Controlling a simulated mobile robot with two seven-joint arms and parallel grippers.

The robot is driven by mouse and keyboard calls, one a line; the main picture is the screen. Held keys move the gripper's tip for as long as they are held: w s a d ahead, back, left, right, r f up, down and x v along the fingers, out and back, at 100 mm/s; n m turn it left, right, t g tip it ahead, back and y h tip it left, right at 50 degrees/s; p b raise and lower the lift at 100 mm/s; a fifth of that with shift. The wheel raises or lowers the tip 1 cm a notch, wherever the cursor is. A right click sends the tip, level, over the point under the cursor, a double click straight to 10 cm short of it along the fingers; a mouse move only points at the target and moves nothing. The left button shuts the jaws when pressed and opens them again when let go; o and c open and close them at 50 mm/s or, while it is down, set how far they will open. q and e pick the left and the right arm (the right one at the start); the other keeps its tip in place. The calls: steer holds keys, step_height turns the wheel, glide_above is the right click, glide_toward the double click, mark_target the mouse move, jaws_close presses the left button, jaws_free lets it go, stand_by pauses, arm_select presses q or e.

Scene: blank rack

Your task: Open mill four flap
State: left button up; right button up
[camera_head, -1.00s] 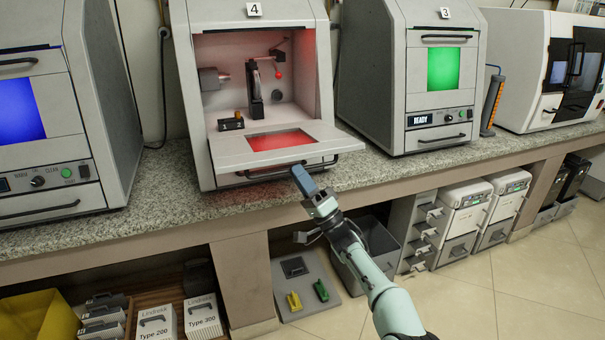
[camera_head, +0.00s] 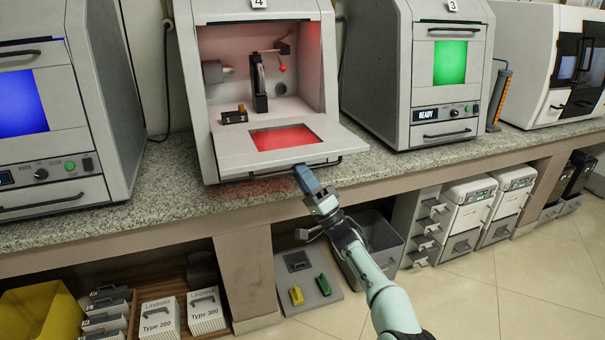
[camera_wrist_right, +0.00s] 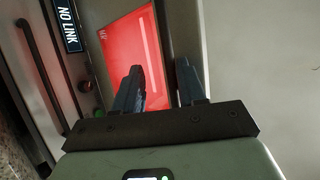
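Mill four (camera_head: 205,100), labelled 4, stands on the counter with its interior exposed. Its flap (camera_head: 235,146), with a red window (camera_head: 287,137), is folded down and lies out in front, roughly level. A dark handle (camera_head: 270,172) shows under its front edge. My right gripper (camera_head: 305,178) is at the flap's front edge, right of its middle. In the right wrist view its two fingers (camera_wrist_right: 161,88) stand apart with nothing seen between them, and the red window (camera_wrist_right: 132,50) shows beyond. Whether a finger touches the flap I cannot tell. My left gripper is not in view.
Mill three (camera_head: 375,75) stands to the right with a green window, and another mill (camera_head: 105,90) with a blue window to the left. The counter front edge (camera_head: 120,235) runs below. A grey bin (camera_head: 375,245) and boxes sit underneath.

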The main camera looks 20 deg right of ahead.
steer(key=shift+r, duration=0.2)
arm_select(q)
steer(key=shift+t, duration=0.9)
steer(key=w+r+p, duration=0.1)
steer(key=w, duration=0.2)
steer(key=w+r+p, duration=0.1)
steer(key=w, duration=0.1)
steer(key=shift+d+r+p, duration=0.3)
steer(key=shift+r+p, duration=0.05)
arm_select(e)
steer(key=v, duration=1.3)
steer(key=shift+f, duration=0.25)
steer(key=shift+s, duration=0.15)
steer(key=shift+d, duration=0.1)
